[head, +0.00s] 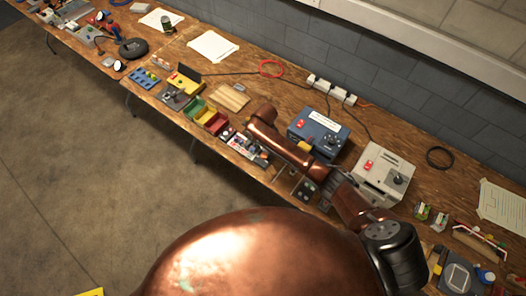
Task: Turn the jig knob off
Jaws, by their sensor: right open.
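Two boxes with a red switch and a dark knob stand on the bench. One is a blue box (314,128) with its knob (331,142). The other is a pale grey box (378,162) with its knob (398,179). I cannot tell from labels which is the jig, nor read either knob's setting. My right arm's copper links cross the bench front, partly covering the blue box's front. My left gripper is out of view.
Yellow, green and red bins (206,117) and a wooden block (229,97) lie left of my arm. A power strip (331,90) and cables lie along the wall. A black cable coil (440,157) lies to the right. Open floor (110,200) is in front.

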